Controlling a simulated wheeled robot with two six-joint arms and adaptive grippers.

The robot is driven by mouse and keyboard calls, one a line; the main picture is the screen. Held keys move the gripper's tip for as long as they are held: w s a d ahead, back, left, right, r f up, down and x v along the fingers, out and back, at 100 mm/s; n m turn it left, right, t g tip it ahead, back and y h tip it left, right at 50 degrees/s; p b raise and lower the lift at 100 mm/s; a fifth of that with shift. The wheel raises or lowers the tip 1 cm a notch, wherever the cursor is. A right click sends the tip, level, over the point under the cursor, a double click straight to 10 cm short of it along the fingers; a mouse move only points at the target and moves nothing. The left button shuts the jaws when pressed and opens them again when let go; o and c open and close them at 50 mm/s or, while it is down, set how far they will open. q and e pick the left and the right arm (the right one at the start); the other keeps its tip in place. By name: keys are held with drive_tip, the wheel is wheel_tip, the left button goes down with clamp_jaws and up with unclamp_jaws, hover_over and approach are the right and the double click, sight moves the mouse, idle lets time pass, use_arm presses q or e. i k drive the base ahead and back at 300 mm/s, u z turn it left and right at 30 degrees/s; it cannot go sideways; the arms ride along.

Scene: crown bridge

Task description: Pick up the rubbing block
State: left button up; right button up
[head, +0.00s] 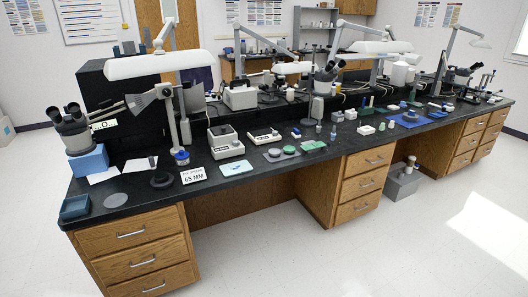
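No thing in the head view is clearly marked as the rubbing block. Several small blocks and pads lie on the long black bench top (130,187), too small to identify surely. A blue mat (408,121) with small pieces lies farther right. A blue box (88,162) stands at the left end under a microscope. Neither of my grippers is in view.
A microscope (74,128) and a white-hooded lamp (158,65) stand at the left. A teal tray (75,207) sits near the front left corner. A sign reading 65 MM (193,176) stands near the front edge. Open floor (330,255) lies in front of the bench.

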sight(295, 133)
drive_tip(key=z, duration=0.45)
drive_tip(key=i, duration=2)
drive_tip(key=u, duration=0.7)
